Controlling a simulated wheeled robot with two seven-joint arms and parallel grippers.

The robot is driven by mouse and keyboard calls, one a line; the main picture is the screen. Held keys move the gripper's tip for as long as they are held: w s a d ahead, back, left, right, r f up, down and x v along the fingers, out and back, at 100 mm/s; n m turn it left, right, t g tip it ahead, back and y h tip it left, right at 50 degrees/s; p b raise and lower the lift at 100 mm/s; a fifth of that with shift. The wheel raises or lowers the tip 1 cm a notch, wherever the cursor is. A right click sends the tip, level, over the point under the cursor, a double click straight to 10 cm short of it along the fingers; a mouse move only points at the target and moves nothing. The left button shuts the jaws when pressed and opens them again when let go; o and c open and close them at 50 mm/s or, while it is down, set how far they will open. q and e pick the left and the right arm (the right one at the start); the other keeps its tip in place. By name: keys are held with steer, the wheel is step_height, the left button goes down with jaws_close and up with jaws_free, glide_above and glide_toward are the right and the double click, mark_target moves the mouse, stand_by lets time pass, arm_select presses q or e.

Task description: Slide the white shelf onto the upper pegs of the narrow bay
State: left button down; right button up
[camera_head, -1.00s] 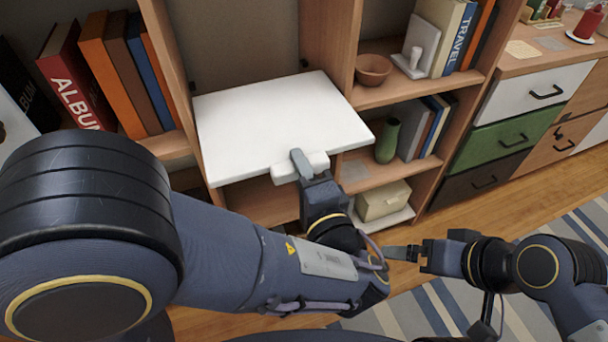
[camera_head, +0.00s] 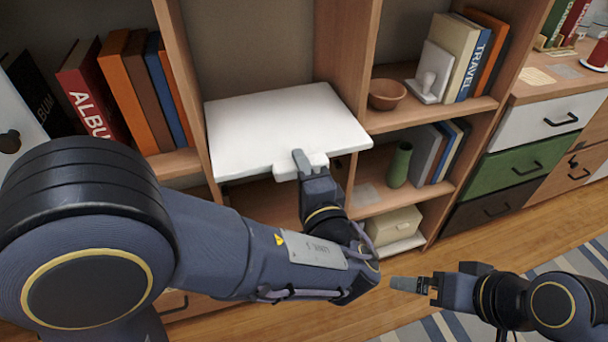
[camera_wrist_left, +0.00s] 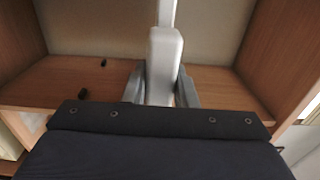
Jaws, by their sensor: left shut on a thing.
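The white shelf (camera_head: 285,125) is a flat board across the narrow bay of the wooden bookcase (camera_head: 355,60). It lies roughly level, and its front right corner overlaps the divider in the head view. My left gripper (camera_head: 303,163) is shut on the tab at the shelf's front edge. In the left wrist view the shelf (camera_wrist_left: 166,45) shows edge-on between the fingers (camera_wrist_left: 160,90). Whether the shelf touches any peg is hidden. My right gripper (camera_head: 410,285) is away at lower right, its jaw opening unclear.
Books (camera_head: 125,95) stand in the left bay. The right bay holds a bowl (camera_head: 387,94), a green vase (camera_head: 399,165), books and a box (camera_head: 394,226). A drawer unit (camera_head: 530,150) stands right. The floor before the bookcase is clear beside my arms.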

arm_select(q)
steer(key=shift+b+x, duration=1.65)
steer(key=shift+x, duration=3.6)
steer(key=shift+f+b, duration=0.9)
steer(key=shift+b, duration=0.15)
steer(key=c, duration=0.6)
jaws_free()
steer(key=shift+f, duration=0.15)
steer(key=shift+s+d, duration=0.1)
steer(key=shift+s, duration=0.1)
steer(key=b, duration=0.3)
glide_toward(285, 131)
steer(key=shift+s+f, duration=0.1)
steer(key=shift+f, duration=1.15)
